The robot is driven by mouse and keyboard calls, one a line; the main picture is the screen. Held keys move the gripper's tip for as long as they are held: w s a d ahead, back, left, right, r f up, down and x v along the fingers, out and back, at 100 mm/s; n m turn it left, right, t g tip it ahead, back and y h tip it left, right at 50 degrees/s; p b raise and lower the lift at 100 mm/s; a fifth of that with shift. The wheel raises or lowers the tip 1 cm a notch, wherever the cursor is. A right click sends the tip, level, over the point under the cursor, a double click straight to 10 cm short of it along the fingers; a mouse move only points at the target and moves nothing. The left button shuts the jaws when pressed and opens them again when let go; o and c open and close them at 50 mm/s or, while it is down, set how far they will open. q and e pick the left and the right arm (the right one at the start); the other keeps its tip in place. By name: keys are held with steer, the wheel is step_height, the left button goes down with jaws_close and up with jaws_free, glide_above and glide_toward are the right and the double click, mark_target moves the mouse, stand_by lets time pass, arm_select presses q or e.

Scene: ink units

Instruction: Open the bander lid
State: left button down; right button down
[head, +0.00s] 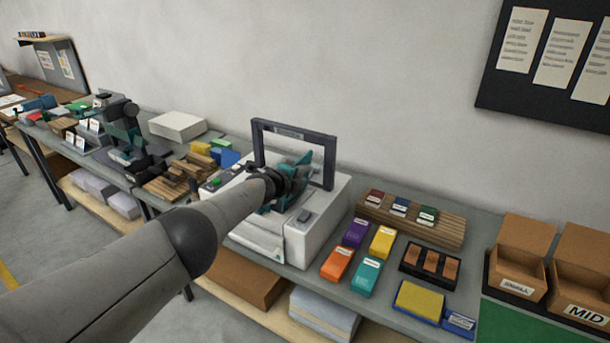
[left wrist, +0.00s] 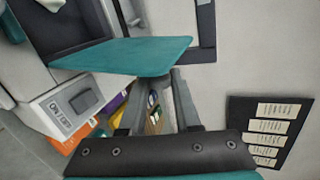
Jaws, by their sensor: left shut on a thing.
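The bander is the white machine (head: 325,215) in the middle of the bench, with a dark upright frame (head: 330,150) over it. Its teal lid (head: 303,172) shows behind my gripper, raised and tilted; the lid also shows in the left wrist view as a flat teal panel (left wrist: 125,55). My left gripper (head: 287,188) is over the machine and partly covers the lid. In the left wrist view the fingers (left wrist: 157,90) close in at the lid's near edge, on what looks like its dark handle. The hold itself is partly hidden. My right gripper is out of view.
Right of the bander lie orange (head: 337,264), purple, yellow and teal packs, a wooden rack (head: 410,222) and a dark tray (head: 430,265). Cardboard boxes (head: 520,262) stand far right. Left are wooden blocks (head: 165,187) and a dark machine (head: 125,135). A wall stands close behind.

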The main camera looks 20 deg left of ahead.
arm_select(q)
steer(key=shift+d, duration=0.3)
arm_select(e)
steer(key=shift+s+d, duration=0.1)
arm_select(q)
steer(key=c, duration=1)
jaws_free()
steer(key=o, duration=0.4)
steer(key=shift+f, duration=0.1)
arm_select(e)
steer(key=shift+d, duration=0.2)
arm_select(q)
steer(key=shift+a, duration=0.1)
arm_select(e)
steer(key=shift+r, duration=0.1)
